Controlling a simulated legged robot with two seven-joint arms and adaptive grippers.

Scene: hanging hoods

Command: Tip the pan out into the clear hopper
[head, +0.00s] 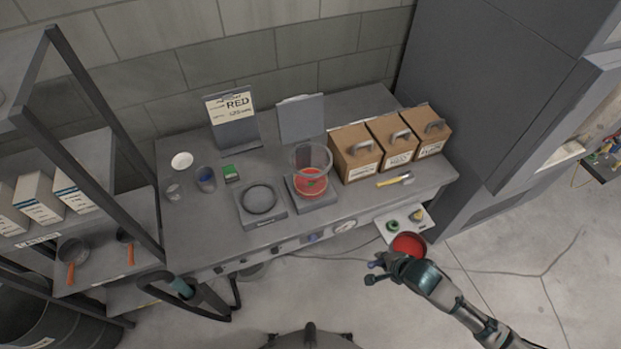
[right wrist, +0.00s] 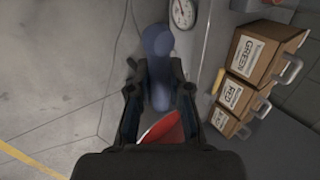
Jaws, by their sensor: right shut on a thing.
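The clear hopper (head: 313,153) stands on a grey square base on the bench, with red material showing in its lower part. My right gripper (head: 380,267) is out in front of the bench, to the right of the hopper and nearer to me. It is shut on the pan (head: 408,244), whose inside looks red. The pan is apart from the hopper. In the right wrist view, part of the red pan (right wrist: 164,130) shows between the fingers, with a blurred blue shape (right wrist: 158,65) beyond it.
Labelled brown boxes with handles (head: 358,153) stand right of the hopper. A grey unit with a round dark top (head: 260,199) stands to its left. A small white shelf (head: 401,226) juts from the bench front. A shelf rack (head: 92,100) is at left.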

